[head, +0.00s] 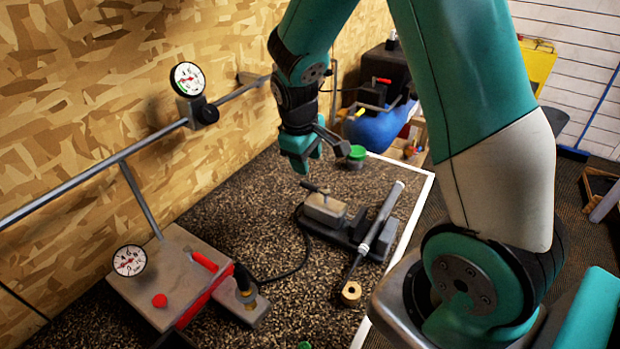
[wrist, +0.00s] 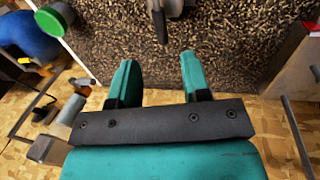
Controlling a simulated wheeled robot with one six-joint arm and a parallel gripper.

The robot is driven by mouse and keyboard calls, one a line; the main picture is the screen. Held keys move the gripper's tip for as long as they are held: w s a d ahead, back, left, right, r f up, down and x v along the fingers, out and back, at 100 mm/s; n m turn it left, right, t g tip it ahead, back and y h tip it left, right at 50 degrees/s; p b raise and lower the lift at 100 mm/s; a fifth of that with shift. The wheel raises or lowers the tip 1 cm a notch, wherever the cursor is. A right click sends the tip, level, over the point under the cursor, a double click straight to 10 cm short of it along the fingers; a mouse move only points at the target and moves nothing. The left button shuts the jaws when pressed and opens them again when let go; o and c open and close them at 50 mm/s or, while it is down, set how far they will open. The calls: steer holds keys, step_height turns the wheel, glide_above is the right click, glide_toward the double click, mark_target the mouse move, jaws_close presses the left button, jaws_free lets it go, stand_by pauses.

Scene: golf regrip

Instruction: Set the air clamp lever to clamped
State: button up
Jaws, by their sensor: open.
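The air clamp (head: 325,208) is a grey block with a dark lever (head: 315,188) on top, in the middle of the speckled bench in the head view. A club with a grey shaft (head: 385,215) lies at the clamp's right side. My gripper (head: 302,165) is above and behind the clamp, pointing down, open and empty. In the wrist view the two teal fingers (wrist: 158,75) are apart with nothing between them. The end of a dark lever (wrist: 159,25) shows at the top edge there, ahead of the fingers and apart from them. Whether the lever stands at clamped I cannot tell.
A regulator box with a gauge (head: 165,275) and a red lever stands at the front left. A pipe with another gauge (head: 187,78) runs along the wall. A green-lidded cup (head: 356,153) stands near the bench's back edge. A blue tank (head: 378,125) is beyond.

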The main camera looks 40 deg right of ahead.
mark_target(310, 185)
steer(key=f, duration=0.2)
steer(key=d+f, duration=0.1)
steer(key=f, duration=0.2)
steer(key=f+p, duration=0.1)
steer(key=f, duration=0.2)
steer(key=shift+w+d, duration=0.2)
steer(key=shift+w, duration=0.05)
jaws_close()
